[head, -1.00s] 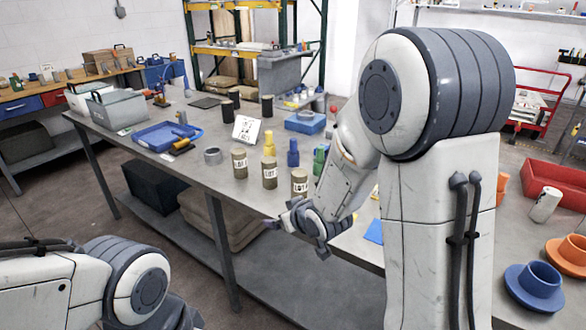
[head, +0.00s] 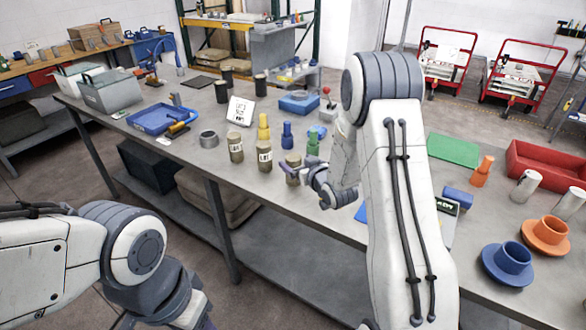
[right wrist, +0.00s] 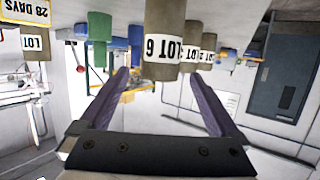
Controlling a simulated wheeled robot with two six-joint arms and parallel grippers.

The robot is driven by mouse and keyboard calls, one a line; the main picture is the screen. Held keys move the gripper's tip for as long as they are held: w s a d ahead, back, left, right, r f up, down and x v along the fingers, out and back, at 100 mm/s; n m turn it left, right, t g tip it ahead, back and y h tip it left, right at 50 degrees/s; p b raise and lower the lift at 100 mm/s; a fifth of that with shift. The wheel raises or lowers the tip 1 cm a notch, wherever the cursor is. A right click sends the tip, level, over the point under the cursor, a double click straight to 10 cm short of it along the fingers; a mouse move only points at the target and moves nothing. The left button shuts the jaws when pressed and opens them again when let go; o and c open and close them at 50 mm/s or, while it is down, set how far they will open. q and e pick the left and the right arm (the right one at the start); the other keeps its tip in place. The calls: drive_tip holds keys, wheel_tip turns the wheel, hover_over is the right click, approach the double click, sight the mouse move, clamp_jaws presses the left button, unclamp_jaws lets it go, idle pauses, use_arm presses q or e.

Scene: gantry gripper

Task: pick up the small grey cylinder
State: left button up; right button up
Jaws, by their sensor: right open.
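Several short grey-brown cylinders with white LOT labels stand upright near the table's front edge. In the head view they are a left one (head: 236,148), a middle one (head: 265,157) and a right one (head: 292,160). My right gripper (head: 296,172) is open beside the right one, and its fingers partly cover that cylinder. In the right wrist view, which is upside down, a cylinder labelled LOT 6 (right wrist: 163,42) appears between the open fingers (right wrist: 160,84), with no visible contact. I cannot tell which cylinder the task names. My left arm shows at lower left, its fingers out of view.
Yellow (head: 263,128), blue (head: 287,136) and green (head: 312,142) bottle-like pieces stand close behind the cylinders. A grey ring (head: 208,139) and blue tray (head: 152,121) lie to the left. An orange (head: 546,236) and a blue flanged piece (head: 511,263) stand right.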

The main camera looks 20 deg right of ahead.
drive_tip(key=shift+p+x, duration=0.4)
drive_tip(key=shift+x, duration=1.35)
drive_tip(key=shift+f, duration=0.15)
clamp_jaws()
